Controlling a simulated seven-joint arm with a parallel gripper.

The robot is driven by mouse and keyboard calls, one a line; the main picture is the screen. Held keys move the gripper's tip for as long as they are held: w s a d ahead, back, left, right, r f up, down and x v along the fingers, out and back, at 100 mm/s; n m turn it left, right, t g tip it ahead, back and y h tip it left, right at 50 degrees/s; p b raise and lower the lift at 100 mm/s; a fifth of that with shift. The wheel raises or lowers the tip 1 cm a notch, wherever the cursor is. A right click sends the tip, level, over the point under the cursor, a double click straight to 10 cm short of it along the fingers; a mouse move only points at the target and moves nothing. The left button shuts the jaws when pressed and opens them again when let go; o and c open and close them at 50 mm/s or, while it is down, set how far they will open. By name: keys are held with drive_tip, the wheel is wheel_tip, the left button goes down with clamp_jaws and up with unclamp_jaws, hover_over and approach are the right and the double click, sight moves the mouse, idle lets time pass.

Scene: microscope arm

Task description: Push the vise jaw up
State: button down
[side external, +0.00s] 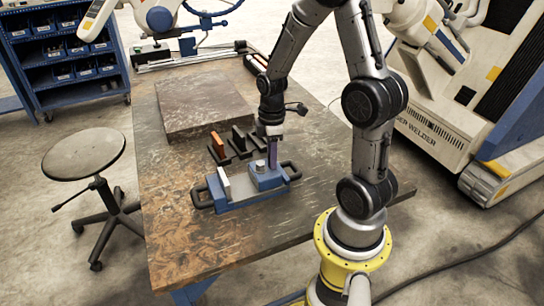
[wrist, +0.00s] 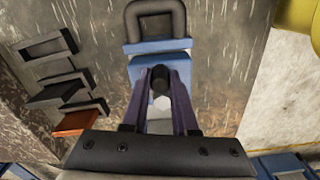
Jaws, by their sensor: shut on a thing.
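The blue vise (side external: 238,198) lies on the worktable, with a black loop handle at each end. Its blue jaw block (side external: 266,181) stands near the right end of the base, and a pale upright plate (side external: 224,183) stands toward the left end. My gripper (side external: 272,165) points down onto the jaw block, with its purple fingers shut. In the wrist view, my gripper (wrist: 160,76) has its fingers on either side of a dark round post (wrist: 160,79), with a pale hex head (wrist: 161,102) beside it. The fingers and palm hide much of the jaw.
Dark holders, one with an orange block (side external: 217,145), stand just behind the vise. A flat stone-like slab (side external: 205,103) lies farther back on the table (side external: 180,245). The table's front left is clear. A stool (side external: 84,155) stands to the left, a welder (side external: 430,130) to the right.

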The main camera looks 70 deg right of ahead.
idle(0.3)
drive_tip(key=w+a, duration=0.5)
drive_tip(key=shift+w+a+r, duration=0.1)
drive_tip(key=shift+w+a, duration=0.2)
drive_tip(key=shift+w, duration=0.05)
drive_tip(key=c, duration=0.7)
unclamp_jaws()
wheel_tip(320, 180, up, 14)
drive_tip(key=shift+f, duration=0.1)
